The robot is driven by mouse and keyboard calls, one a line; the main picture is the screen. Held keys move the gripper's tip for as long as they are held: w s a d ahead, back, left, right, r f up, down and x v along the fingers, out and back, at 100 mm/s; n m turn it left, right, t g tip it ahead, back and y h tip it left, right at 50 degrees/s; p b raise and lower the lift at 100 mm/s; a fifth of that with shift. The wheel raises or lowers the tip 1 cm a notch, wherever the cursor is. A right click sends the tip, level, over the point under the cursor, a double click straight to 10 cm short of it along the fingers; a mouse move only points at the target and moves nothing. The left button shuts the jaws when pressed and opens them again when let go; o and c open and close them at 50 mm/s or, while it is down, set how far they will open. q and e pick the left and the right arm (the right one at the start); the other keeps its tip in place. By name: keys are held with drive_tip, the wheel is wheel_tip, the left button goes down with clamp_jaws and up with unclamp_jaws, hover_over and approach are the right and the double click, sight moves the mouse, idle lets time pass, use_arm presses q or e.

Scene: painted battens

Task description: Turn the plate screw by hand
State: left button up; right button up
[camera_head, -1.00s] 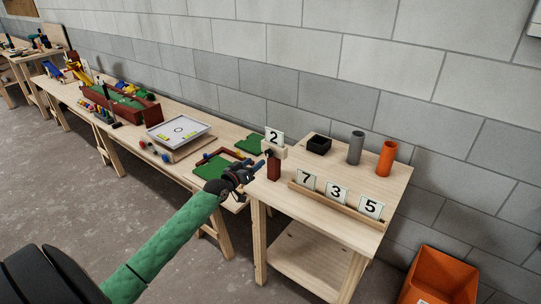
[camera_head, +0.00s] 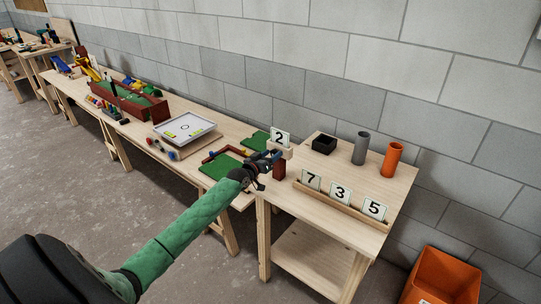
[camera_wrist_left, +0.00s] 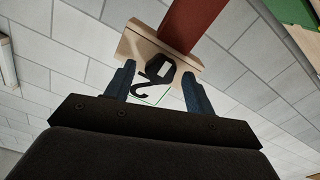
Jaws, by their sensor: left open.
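A small plate marked 2 (camera_head: 279,138) stands in a pale wooden block (camera_head: 288,152) on a dark red post (camera_head: 279,171), at the left edge of the near table. My left gripper (camera_head: 274,157) is open beside this block. In the left wrist view, a black plate screw knob (camera_wrist_left: 161,70) on the wooden block (camera_wrist_left: 136,46) lies between the spread fingers of my left gripper (camera_wrist_left: 158,74). I cannot tell whether a finger touches it. The plate shows partly behind the knob, and the red post (camera_wrist_left: 190,22) rises above. In the head view the gripper hides the knob.
A wooden rack (camera_head: 343,207) holds plates 7, 3 and 5 at the table's front. A black box (camera_head: 324,144), a grey tube (camera_head: 360,148) and an orange tube (camera_head: 392,159) stand behind. An orange bin (camera_head: 440,277) is on the floor. The tabletop's middle is clear.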

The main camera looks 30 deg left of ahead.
use_arm(q)
drive_tip(key=shift+c, duration=0.4)
drive_tip(key=c, duration=0.9)
